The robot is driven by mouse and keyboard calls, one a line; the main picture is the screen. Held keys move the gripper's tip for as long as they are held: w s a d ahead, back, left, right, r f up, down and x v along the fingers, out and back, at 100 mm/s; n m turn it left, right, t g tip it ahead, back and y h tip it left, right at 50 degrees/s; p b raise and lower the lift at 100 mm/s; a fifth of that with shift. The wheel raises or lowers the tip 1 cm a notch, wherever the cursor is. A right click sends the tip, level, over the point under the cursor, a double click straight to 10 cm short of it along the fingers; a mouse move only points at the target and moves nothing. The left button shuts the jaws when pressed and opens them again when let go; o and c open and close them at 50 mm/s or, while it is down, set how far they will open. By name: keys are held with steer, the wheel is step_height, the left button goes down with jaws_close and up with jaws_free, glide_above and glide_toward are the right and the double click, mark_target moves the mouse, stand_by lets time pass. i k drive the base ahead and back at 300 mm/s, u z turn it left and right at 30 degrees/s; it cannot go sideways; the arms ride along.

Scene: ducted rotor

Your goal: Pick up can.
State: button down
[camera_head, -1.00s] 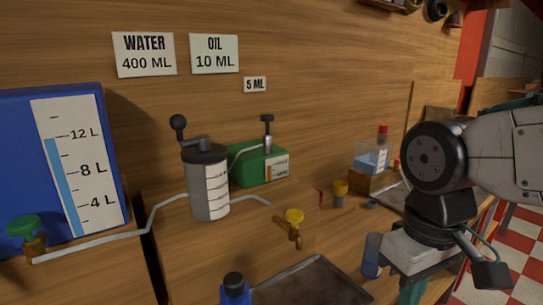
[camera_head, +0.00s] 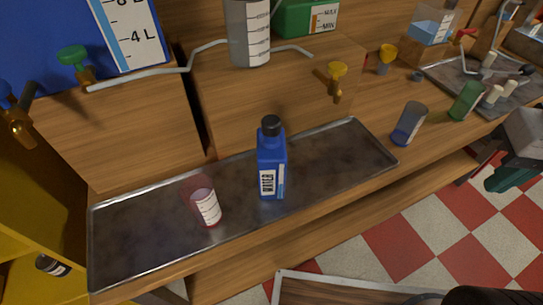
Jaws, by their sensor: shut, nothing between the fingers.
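No object is clearly marked as a can, so I cannot tell which one is meant. A blue container with a black cap and a WATER label (camera_head: 271,165) stands upright on the metal tray (camera_head: 130,235). A reddish clear measuring cup (camera_head: 203,203) stands left of it on the tray. A green cylinder (camera_head: 467,100) and a blue-grey cup (camera_head: 408,124) stand farther right on the bench. My gripper (camera_head: 493,183), with teal fingers, is at the right edge, partly cut off, shut and empty. It is apart from all of these, over the floor side of the bench.
A grey cylinder with marks (camera_head: 248,35) and a green box (camera_head: 305,18) stand on the raised shelf. Pipes and a yellow-handled tap (camera_head: 336,80) stick out above the tray. Checkered floor (camera_head: 430,225) is open in front.

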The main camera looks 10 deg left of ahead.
mark_target(272, 153)
steer(key=z, duration=0.6)
steer(key=k, duration=1.2)
steer(key=u, duration=0.1)
steer(key=i, duration=0.4)
